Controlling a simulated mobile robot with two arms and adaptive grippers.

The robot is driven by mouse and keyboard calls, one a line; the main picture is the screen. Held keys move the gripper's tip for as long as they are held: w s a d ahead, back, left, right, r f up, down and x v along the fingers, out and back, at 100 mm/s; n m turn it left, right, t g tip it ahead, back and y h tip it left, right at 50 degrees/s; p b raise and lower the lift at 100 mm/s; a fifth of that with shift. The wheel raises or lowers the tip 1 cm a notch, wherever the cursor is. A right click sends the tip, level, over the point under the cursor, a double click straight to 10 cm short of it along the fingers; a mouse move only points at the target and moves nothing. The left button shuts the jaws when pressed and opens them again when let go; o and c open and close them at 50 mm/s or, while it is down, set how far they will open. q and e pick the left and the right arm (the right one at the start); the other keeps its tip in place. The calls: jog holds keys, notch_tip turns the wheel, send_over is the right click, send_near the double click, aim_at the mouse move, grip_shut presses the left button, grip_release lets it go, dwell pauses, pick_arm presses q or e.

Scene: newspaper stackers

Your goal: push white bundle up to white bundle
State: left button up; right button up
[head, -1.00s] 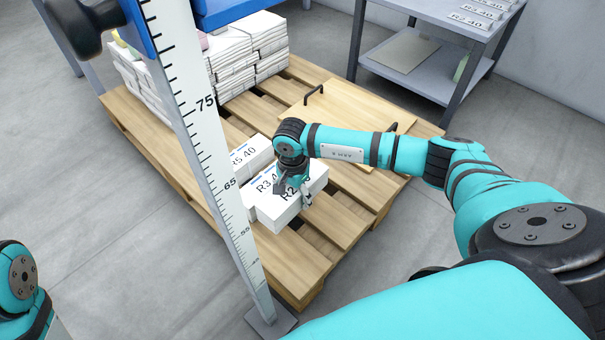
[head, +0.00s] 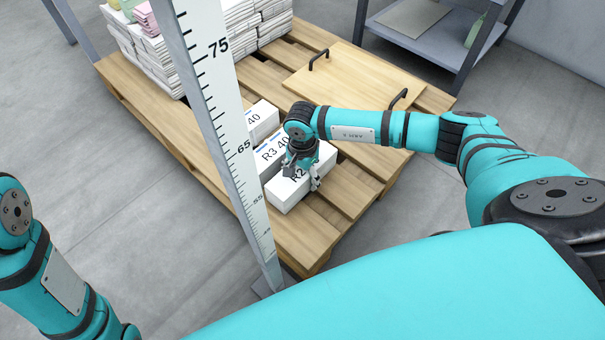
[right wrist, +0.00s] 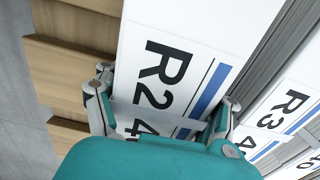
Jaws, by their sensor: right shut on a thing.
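The white bundle marked "R2 40" (head: 305,190) lies near the front of the wooden pallet. My right gripper (head: 302,178) is over it and shut on it. In the right wrist view my gripper (right wrist: 165,95) has a finger on each side of this bundle (right wrist: 165,35), across its label. A second white bundle marked "R3 40" (head: 272,156) lies beside it, farther left; it also shows in the right wrist view (right wrist: 290,115), with a dark narrow gap between the two. A third white bundle, marked "40" (head: 262,119), lies behind them. My left gripper is out of view.
The pallet (head: 290,245) also carries tall paper stacks (head: 150,60) at the back and a wooden board with black handles (head: 350,80). An upright measuring ruler (head: 215,90) stands in front of the pallet's left part. A grey shelf (head: 420,40) stands at the back right.

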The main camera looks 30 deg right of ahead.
jog(key=shift+w+f, duration=0.1)
jog(key=shift+f, duration=0.15)
dwell(0.7)
jog(key=o, duration=1.7)
jog(key=shift+o, duration=0.9)
jog(key=shift+f, duration=0.1)
notch_tip(320, 180, up, 11)
jog(key=shift+r, duration=0.55)
